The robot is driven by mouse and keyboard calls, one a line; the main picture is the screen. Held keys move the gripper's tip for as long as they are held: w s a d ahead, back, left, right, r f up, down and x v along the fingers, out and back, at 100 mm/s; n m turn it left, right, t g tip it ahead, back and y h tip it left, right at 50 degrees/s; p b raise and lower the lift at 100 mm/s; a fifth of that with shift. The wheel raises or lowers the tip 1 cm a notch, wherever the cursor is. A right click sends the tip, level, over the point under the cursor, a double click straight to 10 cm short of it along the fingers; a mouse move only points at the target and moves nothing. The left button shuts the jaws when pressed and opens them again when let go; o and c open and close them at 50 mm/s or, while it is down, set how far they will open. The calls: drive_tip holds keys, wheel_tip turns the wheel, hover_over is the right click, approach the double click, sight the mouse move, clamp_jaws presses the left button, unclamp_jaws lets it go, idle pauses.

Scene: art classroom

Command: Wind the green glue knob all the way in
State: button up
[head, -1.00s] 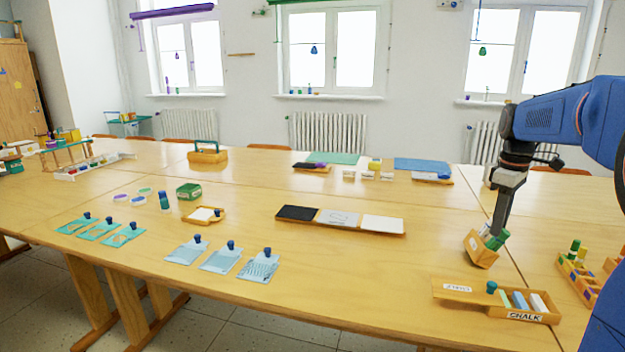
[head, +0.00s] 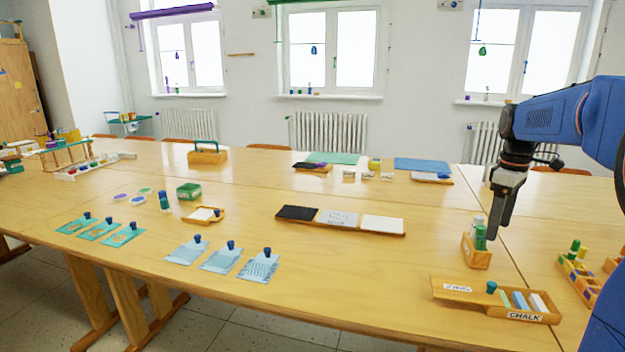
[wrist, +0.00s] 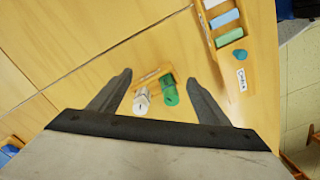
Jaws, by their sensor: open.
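A green glue stick (head: 480,238) and a white-grey glue stick (head: 475,226) stand upright in a small wooden holder (head: 475,257) at the right of the table. In the wrist view the green stick (wrist: 169,92) and the white stick (wrist: 141,103) lie between my two fingers, seen from above. My gripper (head: 496,236) is open just above and beside the sticks, and I see no grip on either. It also shows in the wrist view (wrist: 157,77). I cannot tell the knob apart from the rest of the green stick.
A rack of coloured pieces (head: 575,272) is at the far right. A long tray with three sections (head: 340,220) lies to the left. Bare table lies between them.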

drive_tip(key=shift+r, duration=0.15)
drive_tip(key=shift+r, duration=2.9)
drive_tip(key=shift+s, duration=0.15)
